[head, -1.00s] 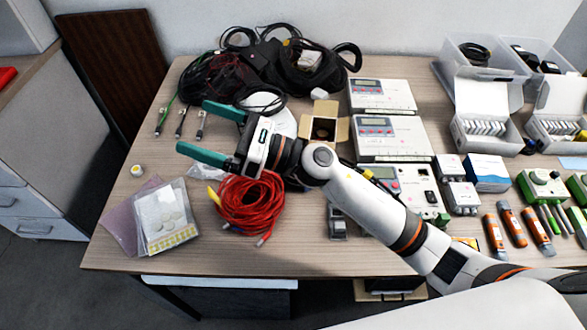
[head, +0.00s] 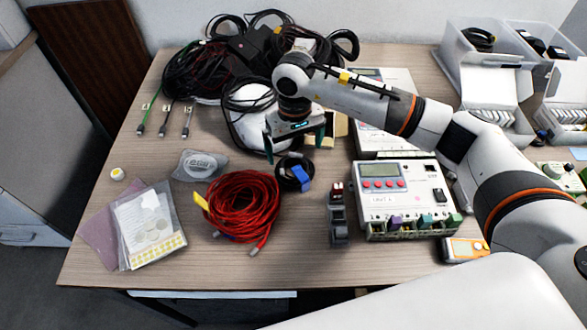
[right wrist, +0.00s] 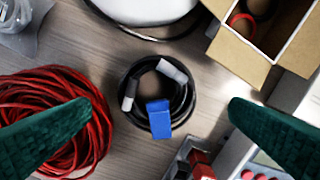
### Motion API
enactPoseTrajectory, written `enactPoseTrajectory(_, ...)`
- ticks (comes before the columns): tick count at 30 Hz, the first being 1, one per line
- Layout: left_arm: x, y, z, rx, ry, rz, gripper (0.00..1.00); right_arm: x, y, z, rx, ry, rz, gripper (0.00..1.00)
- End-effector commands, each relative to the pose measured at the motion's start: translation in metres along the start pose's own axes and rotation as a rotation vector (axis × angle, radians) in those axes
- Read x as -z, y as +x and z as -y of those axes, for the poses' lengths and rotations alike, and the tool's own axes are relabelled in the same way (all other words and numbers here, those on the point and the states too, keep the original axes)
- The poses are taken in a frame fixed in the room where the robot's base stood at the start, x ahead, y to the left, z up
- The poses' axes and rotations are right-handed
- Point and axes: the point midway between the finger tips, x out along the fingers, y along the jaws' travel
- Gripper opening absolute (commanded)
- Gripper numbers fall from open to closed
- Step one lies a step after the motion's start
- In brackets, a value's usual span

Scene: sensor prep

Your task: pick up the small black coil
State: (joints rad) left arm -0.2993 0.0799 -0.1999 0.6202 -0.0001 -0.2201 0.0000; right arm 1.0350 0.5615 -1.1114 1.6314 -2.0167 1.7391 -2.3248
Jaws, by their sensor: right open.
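The small black coil (head: 285,179) lies on the table just right of the red cable coil (head: 240,205). It has a blue tag or clip and grey connector ends. In the right wrist view the small black coil (right wrist: 138,78) lies between and beyond the fingertips, with nothing touching it. My right gripper (head: 296,146) is open and empty, pointing down above the table behind the coil. Its green fingers also show in the right wrist view (right wrist: 160,110). My left gripper is in neither view.
A white round object (head: 250,125) and a cardboard box (right wrist: 245,45) stand close behind the coil. A white instrument (head: 405,190) and a small grey-red device (head: 338,215) are to its right. A pile of black cables (head: 205,75) lies at the back.

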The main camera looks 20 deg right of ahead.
Motion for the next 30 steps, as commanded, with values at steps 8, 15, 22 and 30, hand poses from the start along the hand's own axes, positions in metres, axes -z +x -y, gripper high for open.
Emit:
enactPoseTrajectory(8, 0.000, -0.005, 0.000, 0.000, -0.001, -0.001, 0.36, 0.001, 0.026, -0.002, -0.004, 0.000, 0.000, 1.00)
enactPoseTrajectory(15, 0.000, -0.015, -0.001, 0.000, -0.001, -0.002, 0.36, 0.006, 0.060, -0.005, -0.005, 0.001, -0.004, 1.00)
enactPoseTrajectory(22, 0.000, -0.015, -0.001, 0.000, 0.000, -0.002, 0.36, 0.004, 0.076, -0.004, -0.004, 0.000, 0.001, 1.00)
enactPoseTrajectory(30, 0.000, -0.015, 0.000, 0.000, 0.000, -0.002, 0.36, 0.004, 0.076, -0.004, -0.005, 0.000, 0.001, 0.84)
